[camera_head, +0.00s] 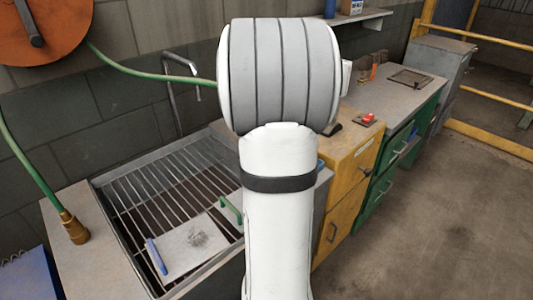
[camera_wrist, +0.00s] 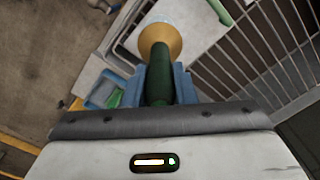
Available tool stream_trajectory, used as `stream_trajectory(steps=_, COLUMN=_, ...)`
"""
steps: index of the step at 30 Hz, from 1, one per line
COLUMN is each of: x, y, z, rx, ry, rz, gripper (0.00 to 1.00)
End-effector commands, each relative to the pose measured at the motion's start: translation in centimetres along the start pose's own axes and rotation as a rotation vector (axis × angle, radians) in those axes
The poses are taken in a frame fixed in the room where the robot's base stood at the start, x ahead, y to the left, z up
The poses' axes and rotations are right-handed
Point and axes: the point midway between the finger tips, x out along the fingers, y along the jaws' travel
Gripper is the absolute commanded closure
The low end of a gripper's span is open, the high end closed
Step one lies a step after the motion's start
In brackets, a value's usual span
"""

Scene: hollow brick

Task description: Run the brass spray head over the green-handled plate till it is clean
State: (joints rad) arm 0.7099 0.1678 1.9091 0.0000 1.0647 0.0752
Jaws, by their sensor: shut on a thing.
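My gripper (camera_wrist: 160,84) is shut on a dark green grip that ends in a round brass spray head (camera_wrist: 161,40). The brass head is in front of a pale plate (camera_wrist: 197,35) in the wrist view, and its green handle (camera_wrist: 222,12) shows at the top edge. In the head view the green handle (camera_head: 231,209) shows just left of my arm, which hides most of what is around it. A pale plate with a blue handle (camera_head: 156,257) lies on the sink grate and carries a dark smudge (camera_head: 198,240). My gripper is hidden in the head view.
The barred sink (camera_head: 140,205) stands against the block wall. A green hose (camera_head: 150,76) runs from the orange reel (camera_head: 50,25) behind my arm. Another hose ends in a brass fitting (camera_head: 74,228) on the left ledge. Yellow and green cabinets (camera_head: 345,185) stand to the right.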

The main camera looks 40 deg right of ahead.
Motion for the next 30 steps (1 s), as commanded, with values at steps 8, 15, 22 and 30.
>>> stream_trajectory(steps=8, x=0.0, y=-0.7, z=0.6, rx=0.000, ry=0.001, rz=0.000, gripper=0.99)
stream_trajectory(steps=15, x=0.0, y=-1.4, z=1.2, rx=-0.001, ry=0.001, rz=0.000, gripper=0.99)
stream_trajectory(steps=22, x=0.0, y=-1.9, z=1.7, rx=0.000, ry=0.001, rz=0.000, gripper=0.99)
stream_trajectory(steps=30, x=-0.1, y=-2.0, z=1.8, rx=0.000, ry=0.001, rz=0.000, gripper=0.99)
